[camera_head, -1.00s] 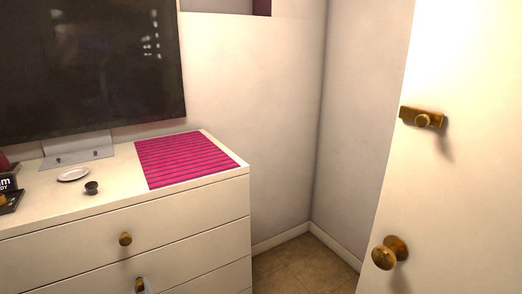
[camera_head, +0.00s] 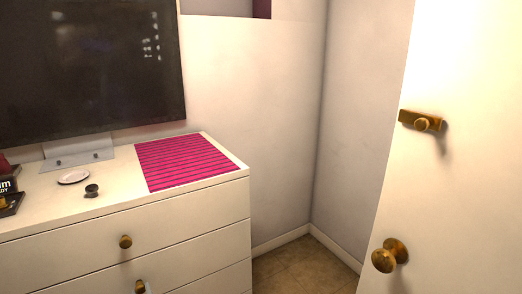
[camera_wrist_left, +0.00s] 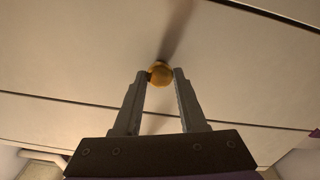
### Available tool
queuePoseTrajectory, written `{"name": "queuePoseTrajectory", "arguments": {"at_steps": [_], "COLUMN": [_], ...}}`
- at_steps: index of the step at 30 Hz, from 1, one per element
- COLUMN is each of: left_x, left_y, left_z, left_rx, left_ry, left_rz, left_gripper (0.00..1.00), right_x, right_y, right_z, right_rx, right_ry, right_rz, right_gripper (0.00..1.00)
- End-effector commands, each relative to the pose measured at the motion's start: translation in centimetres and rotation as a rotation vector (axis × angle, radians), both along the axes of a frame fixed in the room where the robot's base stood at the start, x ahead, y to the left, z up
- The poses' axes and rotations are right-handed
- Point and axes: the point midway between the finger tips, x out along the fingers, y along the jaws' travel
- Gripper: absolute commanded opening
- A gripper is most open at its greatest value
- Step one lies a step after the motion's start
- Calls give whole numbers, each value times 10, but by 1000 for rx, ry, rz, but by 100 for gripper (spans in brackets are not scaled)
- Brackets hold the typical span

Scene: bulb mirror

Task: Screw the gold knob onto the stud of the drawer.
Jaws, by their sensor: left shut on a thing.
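A white dresser has a gold knob (camera_head: 125,241) on its upper drawer front (camera_head: 190,220). A second gold knob (camera_head: 140,286) shows on the drawer below, at the bottom edge of the head view. In the left wrist view, my left gripper (camera_wrist_left: 160,77) is shut on a round gold knob (camera_wrist_left: 160,71) against a pale drawer front, one fingertip on each side. The stud is hidden behind the knob, so I cannot tell how far it is seated. My left gripper does not show clearly in the head view. My right gripper is out of view.
On the dresser top are a pink striped mat (camera_head: 185,160), a white dish (camera_head: 74,177), a small dark object (camera_head: 92,190) and a television (camera_head: 90,70) on a stand. A white door (camera_head: 460,180) with a gold knob (camera_head: 388,256) stands at right. Floor shows between.

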Motion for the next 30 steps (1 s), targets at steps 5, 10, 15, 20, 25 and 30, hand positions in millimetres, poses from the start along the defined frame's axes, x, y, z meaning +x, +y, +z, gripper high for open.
{"name": "queuePoseTrajectory", "arguments": {"at_steps": [5,10,15,20,25,30], "left_x": [0,0,0,0,0,0], "left_y": [0,0,0,0,0,0], "left_z": [0,0,0,0,0,0], "left_rx": [9,32,217,359,385,387], "left_ry": [6,20,134,221,237,238], "left_rz": [0,-1,-1,-1,-1,-1], "left_gripper": [0,0,0,0,0,0], "right_x": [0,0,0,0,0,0], "right_y": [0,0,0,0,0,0], "right_z": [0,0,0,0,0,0], "right_rx": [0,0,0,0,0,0], "right_ry": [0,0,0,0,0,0], "right_rz": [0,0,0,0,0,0], "right_gripper": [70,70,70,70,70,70]}}
